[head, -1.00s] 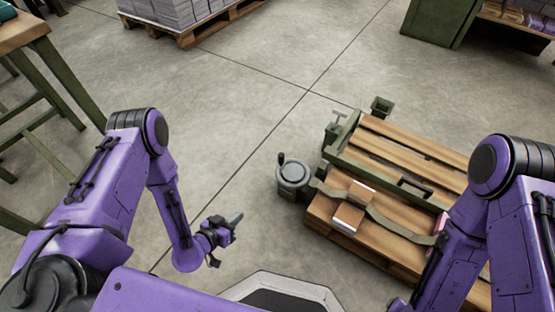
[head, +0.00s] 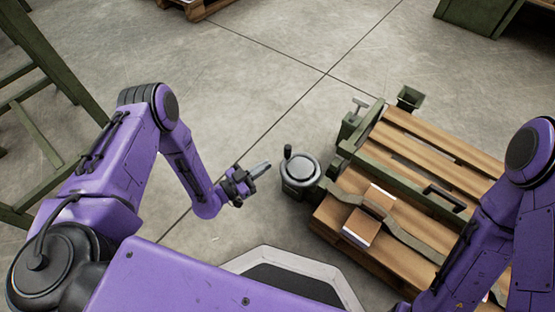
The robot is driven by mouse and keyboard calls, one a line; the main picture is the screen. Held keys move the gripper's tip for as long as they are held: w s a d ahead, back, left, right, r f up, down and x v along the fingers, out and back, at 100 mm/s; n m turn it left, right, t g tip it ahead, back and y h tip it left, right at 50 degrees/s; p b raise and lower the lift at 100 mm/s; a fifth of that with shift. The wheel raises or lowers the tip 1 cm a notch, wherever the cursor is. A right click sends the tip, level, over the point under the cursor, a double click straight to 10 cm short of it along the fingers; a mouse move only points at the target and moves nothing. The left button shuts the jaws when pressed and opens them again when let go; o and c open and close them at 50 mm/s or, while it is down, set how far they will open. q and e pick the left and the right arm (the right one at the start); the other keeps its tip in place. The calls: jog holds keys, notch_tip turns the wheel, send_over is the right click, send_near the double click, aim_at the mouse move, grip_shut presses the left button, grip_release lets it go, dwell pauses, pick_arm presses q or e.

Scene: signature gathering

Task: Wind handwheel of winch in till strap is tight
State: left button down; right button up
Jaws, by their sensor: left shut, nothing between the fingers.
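The winch's handwheel (head: 300,167) is a round grey disc with an upright dark crank knob (head: 287,152), at the left corner of the wooden pallet. A drab strap (head: 412,240) runs from beside the winch over a brown and white block (head: 362,228) and on across the boards to the right. It bends and looks loose. My left gripper (head: 262,167) is shut and empty, just left of the handwheel, its fingertips pointing at it with a small gap. My right arm comes in at the right; its gripper is out of view.
The wooden pallet (head: 440,138) carries a green frame bar with a dark handle (head: 444,196). A green clamp post (head: 352,122) stands at its far left corner. A green table leg (head: 50,50) is at the left. The concrete floor between is clear.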

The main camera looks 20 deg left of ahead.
aim_at(285, 152)
pick_arm(q)
jog(key=b+x, duration=0.2)
jog(key=x, duration=0.3)
jog(key=shift+f, duration=0.15)
jog(key=shift+w+d, duration=0.25)
jog(key=shift+w, duration=0.2)
pick_arm(e)
jog(key=shift+s+d+f+n+g, duration=0.7)
jog(key=shift+s+d+f+n, duration=0.1)
jog(key=shift+f, duration=0.15)
pick_arm(q)
jog(key=shift+w, duration=0.1)
